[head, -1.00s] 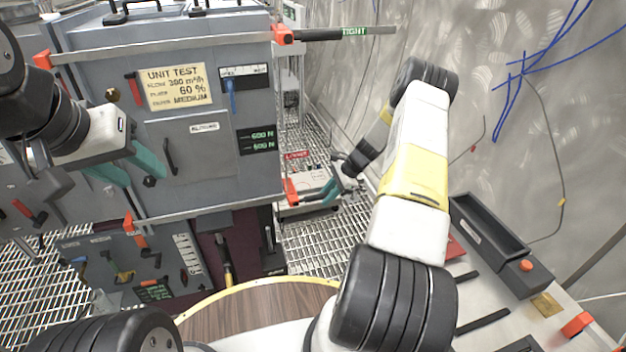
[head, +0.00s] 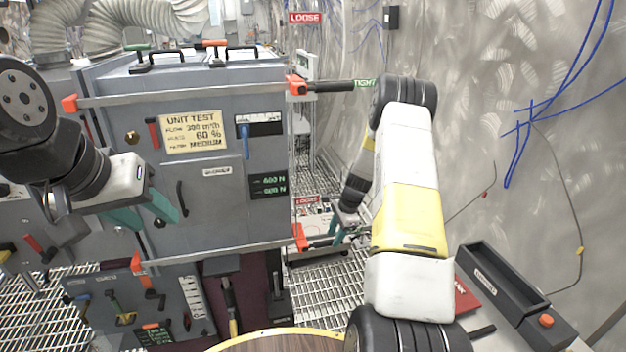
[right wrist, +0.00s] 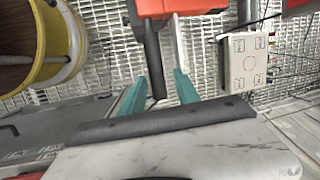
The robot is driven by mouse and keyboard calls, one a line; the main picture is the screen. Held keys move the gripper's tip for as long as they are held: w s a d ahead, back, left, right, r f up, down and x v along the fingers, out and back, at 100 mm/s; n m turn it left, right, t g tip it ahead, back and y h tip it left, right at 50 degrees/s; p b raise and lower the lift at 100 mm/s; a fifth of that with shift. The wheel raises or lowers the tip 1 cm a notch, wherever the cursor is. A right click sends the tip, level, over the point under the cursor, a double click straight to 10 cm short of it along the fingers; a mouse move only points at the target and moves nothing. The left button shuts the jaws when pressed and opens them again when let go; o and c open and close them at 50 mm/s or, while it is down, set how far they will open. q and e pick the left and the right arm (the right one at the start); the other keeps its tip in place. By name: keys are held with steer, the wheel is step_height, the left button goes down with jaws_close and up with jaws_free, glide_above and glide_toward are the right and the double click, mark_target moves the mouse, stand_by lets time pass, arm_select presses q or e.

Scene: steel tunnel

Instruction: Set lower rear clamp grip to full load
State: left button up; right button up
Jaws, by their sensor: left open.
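The lower rear clamp (head: 299,236) is an orange block at the cabinet's lower right corner, with a dark bar handle pointing right. A red LOOSE sign (head: 307,200) shows above it. My right gripper (head: 338,226) is at this handle. In the right wrist view, the dark handle (right wrist: 152,62) runs from the orange clamp body (right wrist: 165,8) down between the teal fingers of my right gripper (right wrist: 158,85). The fingers look apart, with gaps beside the handle. My left gripper (head: 147,214) is open and empty in front of the cabinet's left side.
The grey cabinet (head: 215,215) carries a UNIT TEST card (head: 193,132) and a force plate (head: 268,186). The upper rear clamp (head: 297,86) has a bar marked TIGHT. A metal grating floor (head: 325,285) lies below. A dark tray (head: 505,290) stands at right.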

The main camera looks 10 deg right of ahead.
steer(key=shift+w+a+r+h, duration=0.1)
steer(key=shift+a+r+h, duration=0.2)
steer(key=shift+r+h, duration=0.3)
steer(key=shift+a+r+h, duration=0.25)
steer(key=shift+r+h, duration=0.3)
steer(key=shift+h, duration=0.05)
steer(key=s+a+r+n, duration=0.1)
steer(key=s+r+n, duration=0.1)
steer(key=r, duration=0.6)
steer(key=s+a+r+n+t+y, duration=0.1)
steer(key=s+r, duration=0.3)
steer(key=r, duration=0.4)
steer(key=s+a+r+n, duration=0.2)
steer(key=s+a+r, duration=0.1)
steer(key=r, duration=0.5)
steer(key=shift+r+n+t, duration=0.25)
steer(key=shift+n+t, duration=0.05)
steer(key=shift+n, duration=0.1)
steer(key=shift+a, duration=0.1)
